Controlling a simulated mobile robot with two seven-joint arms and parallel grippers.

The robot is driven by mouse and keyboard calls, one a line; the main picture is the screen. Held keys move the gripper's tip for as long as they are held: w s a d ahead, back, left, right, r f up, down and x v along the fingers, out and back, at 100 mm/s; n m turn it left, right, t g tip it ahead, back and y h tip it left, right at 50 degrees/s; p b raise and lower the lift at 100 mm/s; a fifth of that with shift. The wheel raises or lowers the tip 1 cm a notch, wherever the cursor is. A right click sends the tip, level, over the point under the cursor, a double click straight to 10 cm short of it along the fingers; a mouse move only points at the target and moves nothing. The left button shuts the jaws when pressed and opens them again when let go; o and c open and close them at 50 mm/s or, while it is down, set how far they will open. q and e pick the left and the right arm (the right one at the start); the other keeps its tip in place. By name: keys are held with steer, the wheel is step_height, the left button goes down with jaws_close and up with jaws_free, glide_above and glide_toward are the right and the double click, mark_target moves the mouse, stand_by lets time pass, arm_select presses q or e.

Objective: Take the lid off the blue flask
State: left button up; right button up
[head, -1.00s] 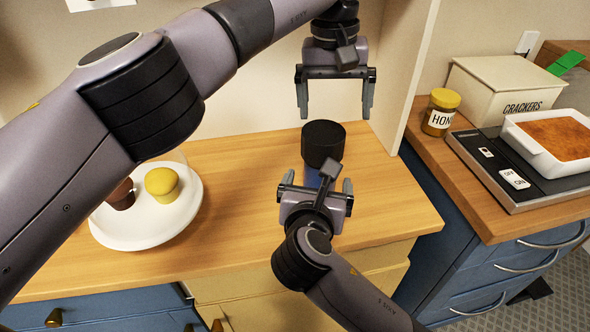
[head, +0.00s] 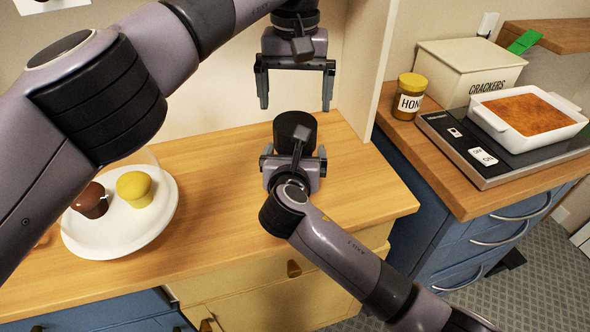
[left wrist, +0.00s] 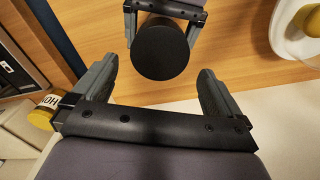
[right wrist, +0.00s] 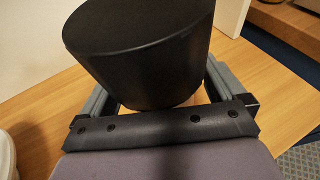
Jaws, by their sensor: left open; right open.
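The flask stands on the wooden counter, and its black lid (head: 295,130) is on top. The blue body is hidden now behind my right gripper and under the lid. My left gripper (head: 296,106) is open and empty, pointing down above and behind the lid. In the left wrist view the lid (left wrist: 160,48) lies beyond the open fingers, apart from them. My right gripper (head: 293,152) is open at the near side of the flask, low, its fingers to either side. In the right wrist view the lid (right wrist: 140,50) fills the space above the fingers; contact with the body cannot be told.
A white plate (head: 150,225) with a yellow and a brown muffin is on the left of the counter (head: 225,180). On the right counter stand a honey jar (head: 409,97), a crackers box (head: 462,75), and a scale (head: 465,158) bearing a white baking dish (head: 490,122).

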mark_target(295, 123)
jaws_close()
arm_select(q)
steer(key=shift+f, duration=4)
steer(key=c, duration=1)
steer(key=shift+o, duration=0.2)
steer(key=shift+n, duration=1.8)
